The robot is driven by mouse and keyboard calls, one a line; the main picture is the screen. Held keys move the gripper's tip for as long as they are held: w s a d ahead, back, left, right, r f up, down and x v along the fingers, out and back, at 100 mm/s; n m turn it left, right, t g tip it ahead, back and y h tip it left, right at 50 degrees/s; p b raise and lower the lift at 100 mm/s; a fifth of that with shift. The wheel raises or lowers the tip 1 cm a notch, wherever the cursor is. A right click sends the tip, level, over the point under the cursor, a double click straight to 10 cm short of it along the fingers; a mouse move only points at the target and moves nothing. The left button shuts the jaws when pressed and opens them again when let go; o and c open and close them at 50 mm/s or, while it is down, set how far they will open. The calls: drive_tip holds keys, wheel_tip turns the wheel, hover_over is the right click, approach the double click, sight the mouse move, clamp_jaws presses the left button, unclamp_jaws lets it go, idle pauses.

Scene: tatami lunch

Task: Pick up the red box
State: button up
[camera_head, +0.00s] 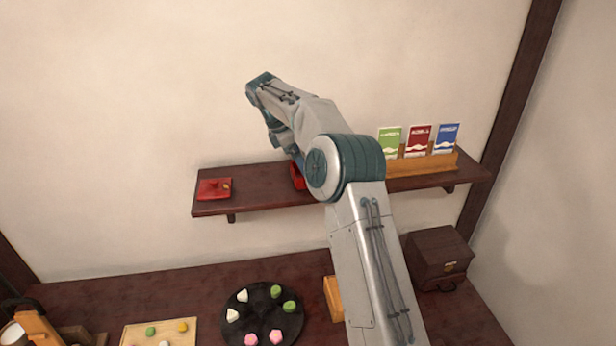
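A red upright carton (419,138) with a white lower part stands between a green one and a blue one in an orange-brown wooden holder on the wall shelf (262,190). A flat red item (214,188) with a small gold-coloured detail lies at the shelf's left end. Another red object (296,178) sits mid-shelf, mostly hidden behind my arm. My arm rises from the bottom of the view, bends in front of the shelf and reaches up and left, its wrist dropping toward the shelf. My gripper's fingers are hidden, so I cannot see whether they hold anything.
The green carton (389,142) and blue carton (446,139) flank the red one closely. Below, the dark table (110,292) holds a black round plate (238,325) of sweets, a pale board (130,334) and a brown chest (437,252). Shelf space near the flat red item is bare.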

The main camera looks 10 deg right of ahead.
drive_tip(key=x, duration=0.2)
drive_tip(key=p+x, duration=0.1)
drive_tip(key=x, duration=0.1)
drive_tip(key=shift+s+d+f, duration=0.15)
drive_tip(key=shift+s+d, duration=0.05)
drive_tip(key=shift+d, duration=0.15)
drive_tip(key=shift+f, duration=0.25)
drive_tip(key=c, duration=0.9)
